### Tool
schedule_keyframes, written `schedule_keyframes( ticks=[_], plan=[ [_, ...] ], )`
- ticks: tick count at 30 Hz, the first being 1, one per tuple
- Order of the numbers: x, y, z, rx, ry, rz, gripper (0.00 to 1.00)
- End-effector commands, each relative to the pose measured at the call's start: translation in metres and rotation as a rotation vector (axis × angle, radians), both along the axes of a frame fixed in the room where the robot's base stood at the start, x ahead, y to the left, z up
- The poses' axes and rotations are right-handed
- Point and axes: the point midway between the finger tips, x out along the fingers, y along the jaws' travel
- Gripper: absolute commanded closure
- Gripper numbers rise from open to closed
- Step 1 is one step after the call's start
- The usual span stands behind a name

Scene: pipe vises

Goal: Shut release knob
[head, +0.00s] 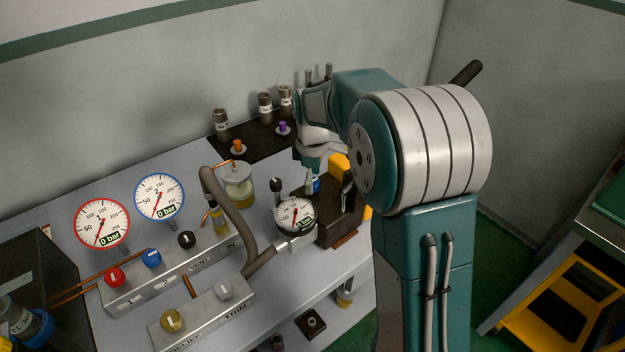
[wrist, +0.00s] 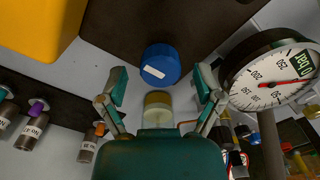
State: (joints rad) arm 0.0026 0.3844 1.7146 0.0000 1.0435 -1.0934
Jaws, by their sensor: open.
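A blue round knob (wrist: 160,65) with a white label sits in front of my gripper in the wrist view. It is the likely release knob, but I cannot read its label. In the head view it shows as a small blue piece (head: 312,185) beside the dark pump block (head: 342,215). My gripper (wrist: 160,82) is open and empty, its two fingers spread on either side of the knob in the picture. I cannot tell whether they touch it. In the head view my gripper (head: 312,162) is just above the knob, partly hidden by my arm.
A round gauge (head: 295,214) stands close by on the pump, with a thick hose (head: 232,215) leading left. A jar (head: 238,185) of yellowish liquid stands left of it. A yellow block (wrist: 35,25) is near my gripper. Valve manifolds (head: 180,265) and two gauges are further left.

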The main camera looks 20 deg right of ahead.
Motion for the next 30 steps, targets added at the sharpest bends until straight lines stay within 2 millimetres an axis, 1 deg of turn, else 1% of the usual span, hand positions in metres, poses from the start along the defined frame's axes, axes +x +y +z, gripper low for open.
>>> schedule_keyframes(
  ticks=[3, 10, 11, 12, 14, 15, 16, 25, 30],
  plan=[
    [0.0, 0.0, -0.0056, 0.0, -0.001, 0.0, 0.16],
    [0.0001, -0.0001, -0.0061, 0.0, -0.001, 0.0, 0.16],
    [0.0001, 0.0, -0.0061, 0.0, -0.001, 0.0, 0.25],
    [0.0001, -0.0001, -0.006, 0.0, -0.001, 0.0, 0.42],
    [0.0001, 0.0, -0.006, 0.0, -0.001, 0.0, 0.69],
    [0.0001, -0.0001, -0.006, 0.0, -0.001, 0.0, 0.87],
    [0.0002, 0.0, -0.0061, 0.0, -0.001, 0.0, 0.98],
    [0.0004, -0.0001, -0.007, 0.0, -0.001, -0.009, 0.98],
    [0.0003, -0.0002, -0.0073, 0.0, 0.0, -0.057, 0.98]
  ],
)
